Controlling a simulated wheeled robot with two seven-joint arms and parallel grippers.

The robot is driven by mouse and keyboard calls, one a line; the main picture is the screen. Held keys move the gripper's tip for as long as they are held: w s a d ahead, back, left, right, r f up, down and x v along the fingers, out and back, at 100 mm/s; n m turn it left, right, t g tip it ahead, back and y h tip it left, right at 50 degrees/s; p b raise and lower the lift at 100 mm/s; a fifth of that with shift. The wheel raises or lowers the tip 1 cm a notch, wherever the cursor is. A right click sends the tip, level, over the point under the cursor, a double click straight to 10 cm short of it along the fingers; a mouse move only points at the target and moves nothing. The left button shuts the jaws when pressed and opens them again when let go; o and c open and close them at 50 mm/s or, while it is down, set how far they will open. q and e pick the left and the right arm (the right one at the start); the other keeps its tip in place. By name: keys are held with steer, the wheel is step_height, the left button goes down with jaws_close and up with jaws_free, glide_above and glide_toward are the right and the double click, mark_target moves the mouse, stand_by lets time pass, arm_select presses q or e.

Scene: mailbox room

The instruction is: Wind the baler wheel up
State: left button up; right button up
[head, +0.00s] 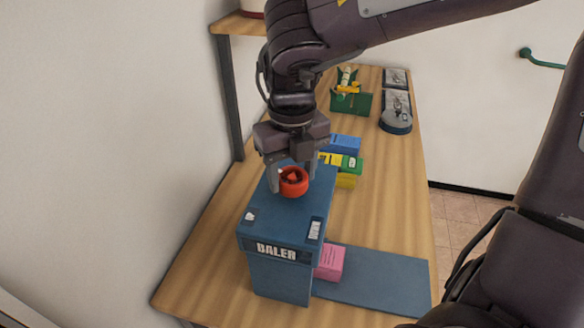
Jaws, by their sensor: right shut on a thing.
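The blue baler (278,272) stands upright on the wooden table, its name on the front. Its red-orange wheel (293,182) sits on top, toward the back. My right gripper (292,180) points down over the baler with a finger on each side of the wheel, shut on it. The gripper hides part of the baler's top behind the wheel. A pink block (330,262) lies at the baler's right side, on a flat blue plate (385,278). My left gripper is not in view.
Behind the baler on the table (400,190) are blue, green and yellow blocks (342,160). Farther back stand a green box (350,100) and grey devices (396,108). A shelf post (230,95) and wall border the left side. The table's right part is clear.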

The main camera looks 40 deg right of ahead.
mark_target(292, 175)
steer(key=n, duration=0.2)
steer(key=n+p, duration=0.1)
steer(key=n, duration=0.2)
steer(key=shift+w+r+n, duration=0.1)
steer(key=shift+r+n, duration=0.1)
steer(key=shift+n, duration=0.1)
steer(key=n, duration=0.5)
steer(key=shift+n+p, duration=0.35)
steer(key=shift+n, duration=0.35)
steer(key=o, duration=1)
steer(key=shift+f, duration=0.15)
step_height(292, 175, up, 8)
steer(key=shift+f, duration=0.1)
